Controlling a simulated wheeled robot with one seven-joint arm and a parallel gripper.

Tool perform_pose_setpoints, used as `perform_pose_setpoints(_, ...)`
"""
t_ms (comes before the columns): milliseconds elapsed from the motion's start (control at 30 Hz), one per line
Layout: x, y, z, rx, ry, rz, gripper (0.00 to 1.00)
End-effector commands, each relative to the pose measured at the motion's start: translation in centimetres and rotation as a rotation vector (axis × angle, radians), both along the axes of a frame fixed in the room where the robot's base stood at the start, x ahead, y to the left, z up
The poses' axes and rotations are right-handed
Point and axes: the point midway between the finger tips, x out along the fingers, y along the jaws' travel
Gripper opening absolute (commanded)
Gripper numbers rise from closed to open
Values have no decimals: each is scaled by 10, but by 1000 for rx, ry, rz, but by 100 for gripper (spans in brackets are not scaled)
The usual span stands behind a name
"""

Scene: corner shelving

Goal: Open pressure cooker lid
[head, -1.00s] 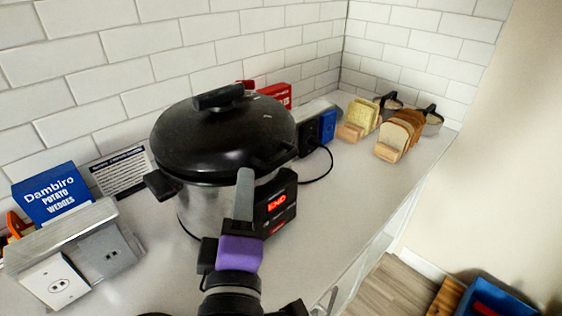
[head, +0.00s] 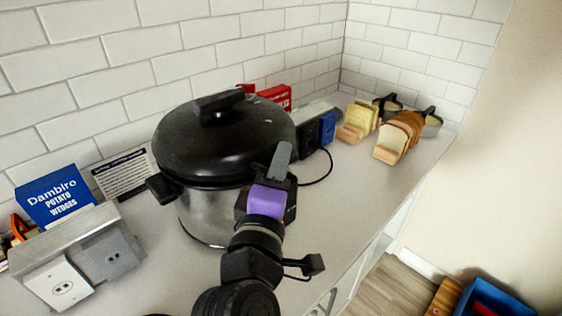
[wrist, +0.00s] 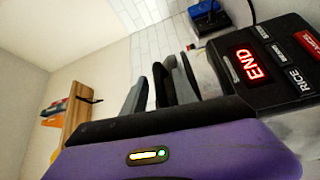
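The pressure cooker (head: 205,215) stands on the counter with its steel body upright. Its black lid (head: 222,140) sits on top, with a black handle (head: 219,102) across the middle. My gripper (head: 281,160), with a purple body and grey fingers, is at the cooker's right front side, just below the lid rim. In the wrist view, the gripper fingers (wrist: 160,85) point up beside the cooker's control panel (wrist: 265,62), which reads END. Nothing shows held between them, but their gap is unclear. In the head view my gripper hides most of the panel.
Bread slices in a rack (head: 400,135) and a blue box (head: 327,127) stand behind right. A Dambiro box (head: 55,196) and a socket unit (head: 85,265) are at left. A tiled wall is behind. The counter right of the cooker is mostly clear.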

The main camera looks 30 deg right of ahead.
Motion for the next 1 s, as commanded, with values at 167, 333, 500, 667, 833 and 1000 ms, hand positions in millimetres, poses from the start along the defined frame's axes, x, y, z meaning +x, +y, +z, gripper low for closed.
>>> perform_pose_setpoints(167,0,0,0,0,0,1,34)
perform_pose_setpoints(333,0,0,0,1,-1,1,11)
perform_pose_setpoints(500,0,0,0,1,-1,1,0)
perform_pose_setpoints(667,0,0,0,1,0,1,0)
perform_pose_setpoints(833,0,0,0,1,0,1,0)
perform_pose_setpoints(1000,0,0,-1,1,0,1,0)
